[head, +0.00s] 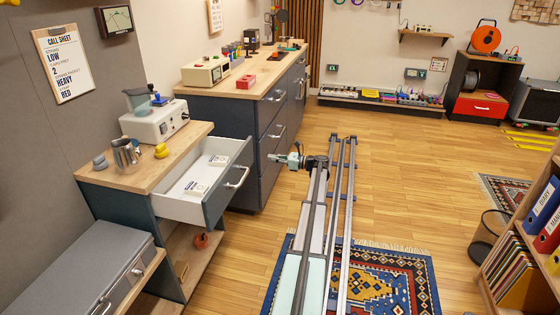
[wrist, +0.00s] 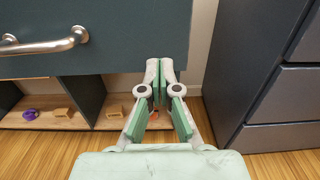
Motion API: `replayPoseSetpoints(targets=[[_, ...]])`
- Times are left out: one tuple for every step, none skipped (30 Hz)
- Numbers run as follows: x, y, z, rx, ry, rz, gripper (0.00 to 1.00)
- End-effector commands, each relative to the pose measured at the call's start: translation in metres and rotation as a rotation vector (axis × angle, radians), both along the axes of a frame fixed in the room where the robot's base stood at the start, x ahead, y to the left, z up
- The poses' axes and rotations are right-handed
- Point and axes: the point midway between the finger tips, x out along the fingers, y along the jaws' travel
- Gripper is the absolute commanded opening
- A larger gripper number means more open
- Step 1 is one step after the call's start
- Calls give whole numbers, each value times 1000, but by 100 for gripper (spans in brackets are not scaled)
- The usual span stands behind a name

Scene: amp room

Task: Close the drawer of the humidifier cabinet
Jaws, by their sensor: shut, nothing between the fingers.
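The humidifier cabinet (head: 122,212) stands at the left in the head view, with a wooden top. Its drawer (head: 185,208) is pulled out to the right, with small white labelled packets lying inside. The dark drawer front (head: 230,182) carries a metal handle (head: 238,178). In the wrist view the drawer front (wrist: 110,30) fills the upper left, with the handle (wrist: 50,45) left of my fingers. My gripper (wrist: 158,70) is shut and empty, its tips at the front's lower right edge; contact cannot be told. In the head view my gripper (head: 275,159) is right of the drawer.
A humidifier (head: 155,120), a metal jug (head: 127,154) and small items stand on the cabinet top. A dark drawer cabinet (head: 245,120) stands close behind the drawer. An open shelf (wrist: 72,120) with small objects lies below it.

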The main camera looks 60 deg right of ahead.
Motion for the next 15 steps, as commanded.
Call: replayPoseSetpoints(targets=[[12,3,0,0,0,3,0],[18,5,0,-1,0,3,0],[25,7,0,-1,0,2,0],[30,8,0,-1,0,2,0],[36,10,0,-1,0,2,0],[43,12,0,-1,0,3,0],[48,13,0,-1,0,2,0],[52,14,0,-1,0,1,0],[57,15,0,-1,1,1,0],[61,16,0,-1,1,1,0],[65,17,0,-1,1,2,0],[69,19,0,-1,1,2,0],[72,19,0,-1,1,2,0],[74,20,0,-1,1,1,0],[76,20,0,-1,1,0,0]])
